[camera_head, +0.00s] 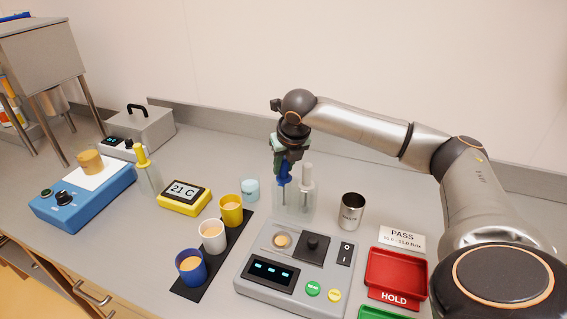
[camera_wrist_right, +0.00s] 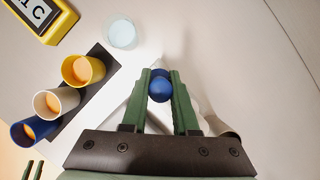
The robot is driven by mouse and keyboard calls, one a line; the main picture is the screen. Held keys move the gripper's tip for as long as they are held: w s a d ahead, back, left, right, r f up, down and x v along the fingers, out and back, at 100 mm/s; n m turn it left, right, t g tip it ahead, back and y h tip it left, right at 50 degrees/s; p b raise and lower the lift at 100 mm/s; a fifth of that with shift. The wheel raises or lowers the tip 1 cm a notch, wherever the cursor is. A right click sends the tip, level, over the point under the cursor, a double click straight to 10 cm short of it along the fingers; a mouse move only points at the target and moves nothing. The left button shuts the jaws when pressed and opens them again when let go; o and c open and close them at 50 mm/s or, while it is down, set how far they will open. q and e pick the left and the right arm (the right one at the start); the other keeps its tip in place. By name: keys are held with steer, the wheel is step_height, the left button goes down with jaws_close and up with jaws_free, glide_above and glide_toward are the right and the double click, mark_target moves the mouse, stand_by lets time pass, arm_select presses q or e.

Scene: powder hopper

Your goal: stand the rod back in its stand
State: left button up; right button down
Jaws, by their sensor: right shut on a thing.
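The rod (camera_head: 283,190) with a blue handle is upright in my right gripper (camera_head: 287,160). In the right wrist view, the green fingers (camera_wrist_right: 160,86) are shut on its blue, ball-topped handle (camera_wrist_right: 159,90). A clear stand (camera_head: 299,212) is directly below, with a pale grey-handled rod (camera_head: 307,176) standing at the right. The blue rod's lower part overlaps the clear stand, and I cannot tell whether it is inside. Two dark green bars at the lower left of the wrist view may be my left gripper's fingertips (camera_wrist_right: 32,170); the head view does not show that gripper.
A steel cup (camera_head: 351,212) stands just right of the stand, and a grey scale (camera_head: 290,275) is in front. Yellow, white and blue cups stand on a black mat (camera_head: 238,237) to the left. A yellow-handled rod (camera_head: 141,155) stands in another clear holder farther left.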

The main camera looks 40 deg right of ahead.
jaws_free()
stand_by(0.7)
steer(key=shift+r, duration=0.1)
step_height(320, 180, up, 7)
steer(key=shift+r+p, duration=0.2)
steer(key=shift+p, duration=0.25)
steer(key=shift+f, duration=0.1)
stand_by(0.4)
